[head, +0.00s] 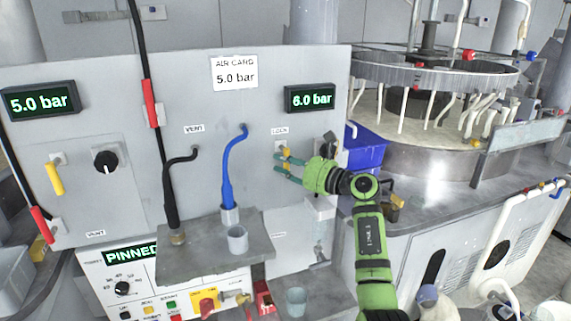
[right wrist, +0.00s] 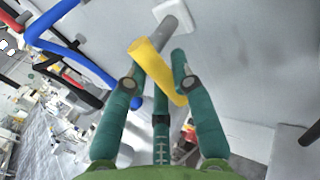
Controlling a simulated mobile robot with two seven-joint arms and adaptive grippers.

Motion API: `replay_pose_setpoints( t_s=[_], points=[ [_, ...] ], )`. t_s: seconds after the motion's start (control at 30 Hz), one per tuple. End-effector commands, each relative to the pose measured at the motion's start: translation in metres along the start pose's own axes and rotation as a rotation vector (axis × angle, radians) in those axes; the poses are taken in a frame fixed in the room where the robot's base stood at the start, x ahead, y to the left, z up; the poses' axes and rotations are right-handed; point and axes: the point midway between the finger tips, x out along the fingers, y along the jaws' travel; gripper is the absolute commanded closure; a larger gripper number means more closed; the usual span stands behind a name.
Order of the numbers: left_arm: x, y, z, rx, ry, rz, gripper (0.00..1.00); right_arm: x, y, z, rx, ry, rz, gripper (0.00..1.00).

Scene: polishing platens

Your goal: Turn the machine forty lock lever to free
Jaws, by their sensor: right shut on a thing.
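The lock lever shows in the right wrist view as a yellow handle (right wrist: 148,56) on a grey shaft from a white wall plate (right wrist: 172,14). My right gripper (right wrist: 158,75) is shut on this handle, with green fingers on both sides of it. In the head view my right gripper (head: 284,164) is at the panel just below the LOCK label (head: 280,131). There the fingers hide most of the lever, so its angle is hard to tell. My left gripper is not in view.
A blue hose (head: 231,165) and a black hose (head: 170,190) stand left of my right gripper. Another yellow lever (head: 54,178) and a black knob (head: 106,161) are on the left panel. The displays read 5.0 bar (head: 40,102), 6.0 bar (head: 310,98) and PINNED (head: 131,254).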

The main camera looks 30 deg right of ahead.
Motion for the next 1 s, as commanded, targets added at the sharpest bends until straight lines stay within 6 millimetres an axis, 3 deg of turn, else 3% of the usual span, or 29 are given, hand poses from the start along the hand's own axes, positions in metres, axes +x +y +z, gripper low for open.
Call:
replay_pose_setpoints(
  t_s=[0.37,0.63,1.0],
  points=[
    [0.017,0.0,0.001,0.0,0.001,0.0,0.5,0.001,0.002,-0.004,0.08,-0.054,-0.001,1.0],
    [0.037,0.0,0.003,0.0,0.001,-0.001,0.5,0.004,0.007,-0.002,0.263,-0.176,0.0,1.0],
    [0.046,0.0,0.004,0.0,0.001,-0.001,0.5,0.009,0.013,0.006,0.558,-0.37,0.0,1.0]
  ],
)
